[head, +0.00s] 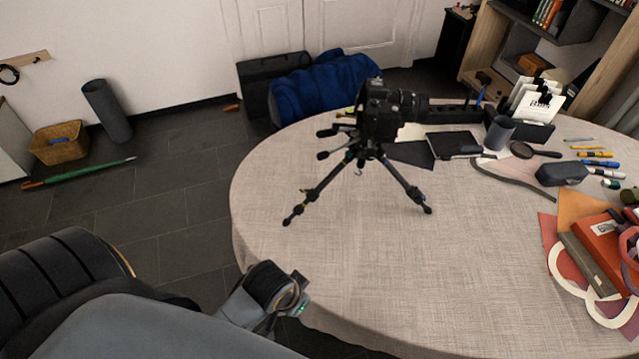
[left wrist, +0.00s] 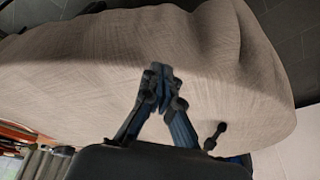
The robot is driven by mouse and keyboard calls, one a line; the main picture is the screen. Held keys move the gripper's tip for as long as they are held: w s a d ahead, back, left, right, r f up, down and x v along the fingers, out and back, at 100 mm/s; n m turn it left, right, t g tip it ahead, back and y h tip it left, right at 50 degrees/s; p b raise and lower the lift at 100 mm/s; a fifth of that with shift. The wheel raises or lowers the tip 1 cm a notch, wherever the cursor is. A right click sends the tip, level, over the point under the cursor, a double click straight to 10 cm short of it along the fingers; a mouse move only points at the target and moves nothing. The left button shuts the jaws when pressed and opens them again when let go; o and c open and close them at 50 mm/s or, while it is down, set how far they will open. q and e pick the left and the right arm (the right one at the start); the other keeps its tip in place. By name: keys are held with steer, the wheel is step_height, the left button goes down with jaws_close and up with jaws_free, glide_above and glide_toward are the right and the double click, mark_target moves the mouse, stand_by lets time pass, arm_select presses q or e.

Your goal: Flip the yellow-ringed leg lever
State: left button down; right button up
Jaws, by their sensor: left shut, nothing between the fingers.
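The black tripod (head: 365,160) stands with its legs spread on the round table in the head view, carrying a black camera (head: 385,110). Its left leg (head: 318,188) reaches toward the front left and has a small yellowish mark (head: 303,192) low down. The lever itself is too small to make out. My left gripper (left wrist: 158,72) is shut and empty in the left wrist view, over the pale tablecloth. In the head view my left wrist is at the table's front left edge, clear of the tripod; the fingertips are not clearly visible there. My right gripper is not in view.
The round table (head: 350,265) has bare cloth in front of the tripod. A notebook (head: 455,144), dark cup (head: 499,133) and magnifier (head: 530,151) lie behind.

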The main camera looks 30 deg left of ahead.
arm_select(q)
steer(key=w+d, duration=0.1)
steer(key=w, duration=0.1)
steer(key=w+d+r+m+h, duration=0.1)
steer(key=w, duration=0.2)
steer(key=w+d+r+m, duration=0.1)
steer(key=w, duration=0.2)
steer(key=shift+r, duration=0.2)
steer(key=w+r+m, duration=0.2)
steer(key=w+r, duration=0.2)
steer(key=w, duration=0.2)
step_height(320, 180, up, 14)
steer(key=r+n+g+y, duration=0.1)
steer(key=g+y, duration=0.1)
steer(key=g, duration=0.1)
glide_above(306, 191)
steer(key=shift+s+d+f, duration=0.15)
steer(key=shift+s+f, duration=0.15)
steer(key=shift+s, duration=0.1)
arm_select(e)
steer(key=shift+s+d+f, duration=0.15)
arm_select(q)
steer(key=f, duration=0.6)
steer(key=f+p, duration=0.1)
steer(key=f, duration=0.3)
steer(key=shift+w, duration=0.3)
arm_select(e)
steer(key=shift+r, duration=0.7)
